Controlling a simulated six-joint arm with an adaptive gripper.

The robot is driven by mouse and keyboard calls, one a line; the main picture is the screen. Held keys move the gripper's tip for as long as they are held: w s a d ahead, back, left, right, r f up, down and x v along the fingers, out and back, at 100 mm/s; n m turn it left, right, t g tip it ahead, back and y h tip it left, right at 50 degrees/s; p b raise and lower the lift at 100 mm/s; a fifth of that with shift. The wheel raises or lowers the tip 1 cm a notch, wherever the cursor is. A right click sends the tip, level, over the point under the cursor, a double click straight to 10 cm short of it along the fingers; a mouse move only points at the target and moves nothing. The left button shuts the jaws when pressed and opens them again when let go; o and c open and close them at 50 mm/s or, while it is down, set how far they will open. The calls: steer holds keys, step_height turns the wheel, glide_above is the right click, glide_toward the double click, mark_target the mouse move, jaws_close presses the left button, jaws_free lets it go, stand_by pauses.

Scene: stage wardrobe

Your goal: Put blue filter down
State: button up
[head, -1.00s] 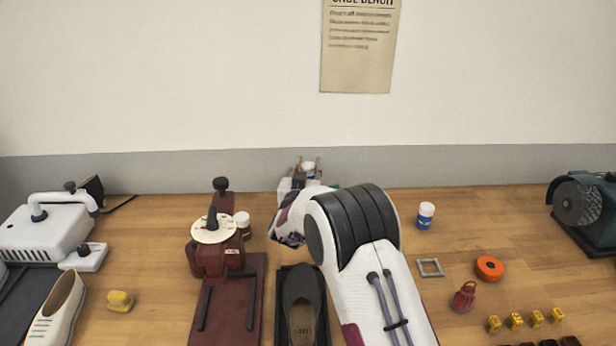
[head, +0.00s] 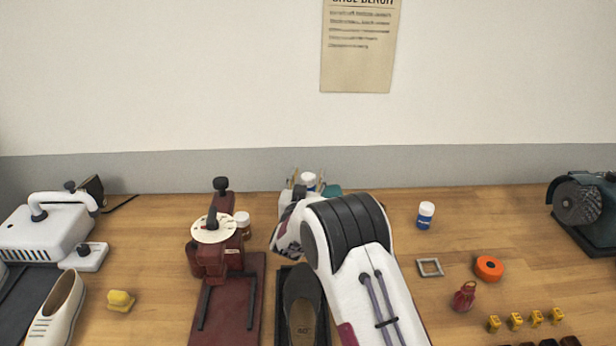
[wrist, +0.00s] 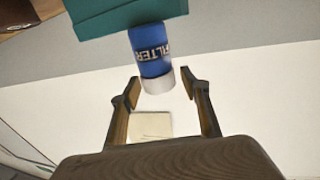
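The blue filter (wrist: 152,52) is a small blue jar with a white lid and "FILTER" lettering. In the wrist view its lower end meets a teal thing (wrist: 120,14); whether it stands on or behind it I cannot tell. My gripper (wrist: 161,82) is open, with its fingertips on either side of the white lid and gaps showing at both sides. In the head view a white-lidded jar (head: 308,180) shows behind my arm among the items at the back of the bench, beside a teal piece (head: 331,190).
Another blue-and-white jar (head: 425,215) stands right of my arm, with clear bench around it. A brown jar (head: 243,223) stands beside the dark red press (head: 211,258). A grey square frame (head: 430,267) and orange ring (head: 488,268) lie right.

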steer(key=shift+r, duration=0.1)
stand_by(0.3)
steer(key=shift+s, duration=0.1)
steer(key=shift+s+a, duration=0.2)
steer(key=shift+s, duration=0.55)
steer(key=s+a, duration=0.2)
steer(key=s, duration=0.8)
steer(key=shift+r, duration=0.15)
stand_by(0.4)
